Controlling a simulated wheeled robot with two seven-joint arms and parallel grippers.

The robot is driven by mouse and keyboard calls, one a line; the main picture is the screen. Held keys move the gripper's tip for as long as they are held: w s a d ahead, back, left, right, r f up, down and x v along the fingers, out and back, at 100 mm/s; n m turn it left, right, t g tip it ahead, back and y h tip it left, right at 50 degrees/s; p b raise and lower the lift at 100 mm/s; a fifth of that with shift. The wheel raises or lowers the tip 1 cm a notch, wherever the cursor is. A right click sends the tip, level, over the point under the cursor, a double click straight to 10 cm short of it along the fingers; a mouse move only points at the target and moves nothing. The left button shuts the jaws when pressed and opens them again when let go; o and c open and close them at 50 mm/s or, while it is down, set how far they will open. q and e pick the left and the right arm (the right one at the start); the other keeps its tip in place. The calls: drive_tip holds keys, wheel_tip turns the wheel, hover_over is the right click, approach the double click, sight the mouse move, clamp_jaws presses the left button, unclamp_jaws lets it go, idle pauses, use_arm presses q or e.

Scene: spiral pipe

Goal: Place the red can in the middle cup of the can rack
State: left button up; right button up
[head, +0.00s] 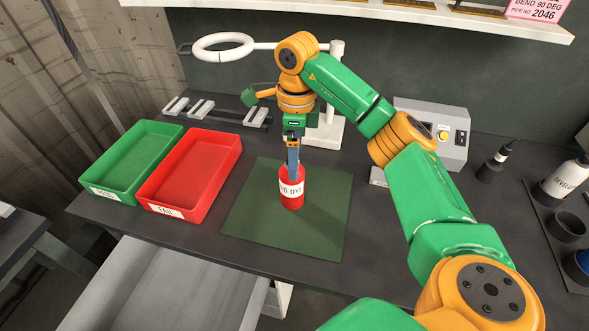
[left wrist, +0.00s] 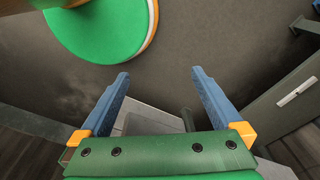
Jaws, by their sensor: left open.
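The red can (head: 292,198) with a white label is upright at the middle of the green mat (head: 322,222). My right gripper (head: 293,165) points straight down at the can's top, its blue fingers overlapping the upper part. Whether they grip it is unclear, as is any gap under the can. The can rack (head: 552,242) is at the right edge, partly cut off. Its middle cup (head: 566,226) looks empty; a white bottle (head: 562,182) stands in the far cup and something blue (head: 583,260) in the near one. My left gripper (left wrist: 160,86) is open and empty in the left wrist view.
A green tray (head: 130,158) and a red tray (head: 192,172) lie left of the mat. A white stand with a ring (head: 336,105) and a grey control box (head: 436,128) are behind. A small dark bottle (head: 495,162) stands between box and rack.

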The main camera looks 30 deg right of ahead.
sight(292, 185)
drive_tip(key=shift+s+f, duration=0.1)
drive_tip(key=shift+f, duration=0.3)
drive_tip(key=f+p, duration=0.1)
drive_tip(key=f, duration=0.1)
drive_tip(key=a+f+p, duration=0.1)
drive_tip(key=f, duration=0.2)
drive_tip(key=shift+a+f, duration=0.1)
drive_tip(key=shift+f, duration=0.45)
drive_tip(key=c, duration=0.8)
clamp_jaws()
